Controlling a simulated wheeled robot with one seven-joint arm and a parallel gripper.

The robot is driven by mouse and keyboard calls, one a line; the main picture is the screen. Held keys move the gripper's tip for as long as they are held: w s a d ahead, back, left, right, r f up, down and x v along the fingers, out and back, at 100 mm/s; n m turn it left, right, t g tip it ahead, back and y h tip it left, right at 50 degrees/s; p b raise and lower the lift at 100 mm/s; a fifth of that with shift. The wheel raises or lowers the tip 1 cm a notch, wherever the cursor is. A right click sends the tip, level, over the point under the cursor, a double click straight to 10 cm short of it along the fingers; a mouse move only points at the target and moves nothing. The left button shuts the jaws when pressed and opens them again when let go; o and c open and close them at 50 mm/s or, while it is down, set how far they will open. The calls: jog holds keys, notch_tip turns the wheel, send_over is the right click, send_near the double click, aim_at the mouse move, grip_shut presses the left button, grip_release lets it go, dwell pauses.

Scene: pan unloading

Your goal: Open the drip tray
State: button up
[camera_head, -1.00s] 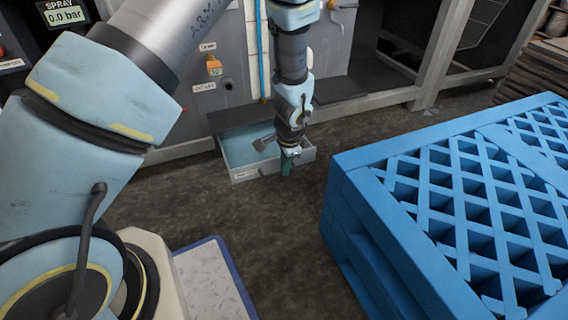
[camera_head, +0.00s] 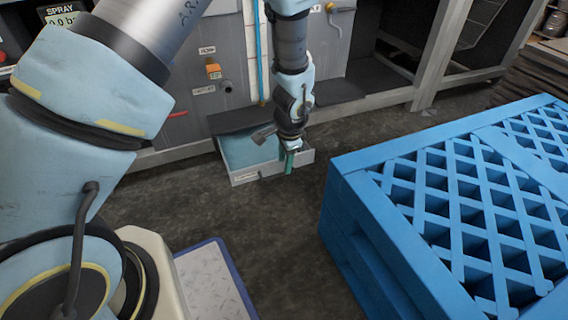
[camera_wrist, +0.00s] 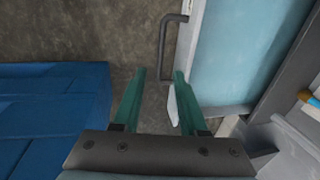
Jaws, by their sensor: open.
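The drip tray (camera_head: 243,178) is a shallow grey-white box with a light blue inside. It stands out from the foot of the machine, its inside showing from above. In the wrist view the tray (camera_wrist: 240,52) fills the upper right, with a dark bar handle (camera_wrist: 163,48) on its front edge. My gripper (camera_wrist: 160,74) is open and empty, its two green fingers pointing toward the handle just ahead of the tips. The right finger is close to the tray's front edge; contact is unclear. In the head view my gripper (camera_head: 289,162) hangs at the tray's front right.
A large blue pallet stack (camera_head: 440,200) stands at the right, and shows at the left in the wrist view (camera_wrist: 50,120). Dark floor (camera_head: 270,220) is clear between it and the tray. The grey machine (camera_head: 230,85) rises behind the tray.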

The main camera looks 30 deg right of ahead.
notch_tip(320, 180, up, 7)
jog(key=s+p, duration=0.1)
jog(key=p, duration=0.1)
jog(key=shift+s, duration=0.2)
jog(key=shift+a+f, duration=0.1)
jog(key=w+a+r+n+p, duration=0.1)
jog(key=w+a+r+n, duration=0.4)
jog(key=a, duration=0.4)
jog(key=w+a+r+n+p, duration=0.1)
jog(key=w+a+r+n, duration=0.25)
jog(key=a+r, duration=0.55)
jog(key=s+a+r+n+p, duration=0.1)
jog(key=s+a+r+n, duration=0.3)
jog(key=a, duration=0.5)
jog(key=s+a+r+n+p, duration=0.1)
jog(key=a+r+n, duration=0.4)
jog(key=a, duration=0.4)
notch_tip(320, 180, up, 37)
jog(key=p, duration=3.8)
jog(key=shift+s+a+n+g, duration=0.15)
jog(key=shift+n+g, duration=0.15)
jog(key=shift+n, duration=0.05)
